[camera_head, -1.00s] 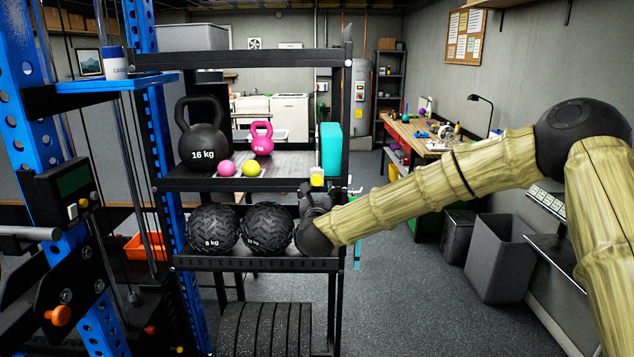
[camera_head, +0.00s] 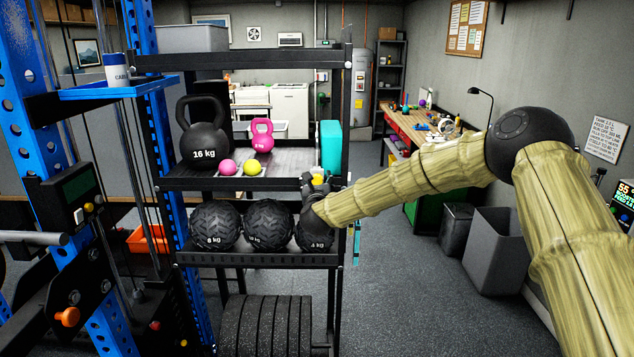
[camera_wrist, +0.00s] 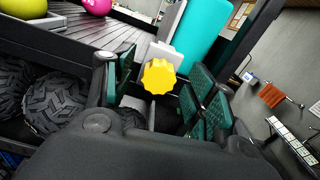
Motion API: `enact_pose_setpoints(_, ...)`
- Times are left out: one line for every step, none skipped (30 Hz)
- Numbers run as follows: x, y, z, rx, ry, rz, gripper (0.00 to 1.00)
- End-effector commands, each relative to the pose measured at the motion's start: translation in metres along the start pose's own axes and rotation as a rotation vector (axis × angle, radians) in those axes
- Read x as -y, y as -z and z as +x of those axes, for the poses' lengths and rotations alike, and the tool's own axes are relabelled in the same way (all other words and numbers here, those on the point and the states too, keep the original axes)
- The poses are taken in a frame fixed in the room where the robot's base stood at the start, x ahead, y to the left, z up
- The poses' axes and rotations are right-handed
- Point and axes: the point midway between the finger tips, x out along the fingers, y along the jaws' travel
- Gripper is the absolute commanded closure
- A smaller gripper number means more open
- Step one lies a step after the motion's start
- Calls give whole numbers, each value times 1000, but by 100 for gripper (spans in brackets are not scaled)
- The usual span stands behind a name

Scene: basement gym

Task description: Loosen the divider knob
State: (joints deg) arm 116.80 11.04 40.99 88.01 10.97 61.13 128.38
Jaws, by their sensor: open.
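The divider knob is a yellow lobed knob (camera_wrist: 159,76) on a pale grey block (camera_wrist: 166,52) at the edge of the rack's middle shelf. It also shows small in the head view (camera_head: 318,180). My gripper (camera_wrist: 160,97) is open, with green-padded fingers on the left and right. In the wrist view the knob appears between the fingertips, with gaps on both sides; I cannot tell how far ahead of them it is. A teal upright block (camera_wrist: 204,35) stands just behind the knob. In the head view my gripper's fingers are mostly hidden by my wrist.
The middle shelf (camera_head: 290,160) holds a black kettlebell (camera_head: 203,140), a pink kettlebell (camera_head: 262,136) and two small balls. Textured black balls (camera_head: 267,224) fill the shelf below, close to my wrist. Open floor (camera_head: 400,270) lies right of the rack.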

Motion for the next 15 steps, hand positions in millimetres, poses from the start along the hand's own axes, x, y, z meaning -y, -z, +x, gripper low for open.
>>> enact_pose_setpoints(0, 0, 0, 0, 0, 0, 48)
enact_pose_setpoints(0, 0, 0, 0, 0, 0, 53)
enact_pose_setpoints(0, 0, 0, 0, 0, 0, 60)
enact_pose_setpoints(0, 0, 0, 0, 0, 0, 66)
enact_pose_setpoints(0, 0, 0, 0, 0, 0, 71)
enact_pose_setpoints(0, 0, 0, 0, 0, 0, 79)
enact_pose_setpoints(0, 0, 0, 0, 0, 0, 84)
enact_pose_setpoints(0, 0, 0, 0, 0, 0, 90)
enact_pose_setpoints(0, 0, 0, 0, 0, 0, 90)
enact_pose_setpoints(0, 0, 0, 0, 0, 0, 90)
enact_pose_setpoints(0, 0, 0, 0, 0, 0, 90)
enact_pose_setpoints(0, 0, 0, 0, 0, -1, 90)
enact_pose_setpoints(0, 0, 0, 0, 1, -3, 90)
enact_pose_setpoints(0, 0, 0, 0, 1, -5, 90)
enact_pose_setpoints(0, 1, 0, 1, 1, -11, 90)
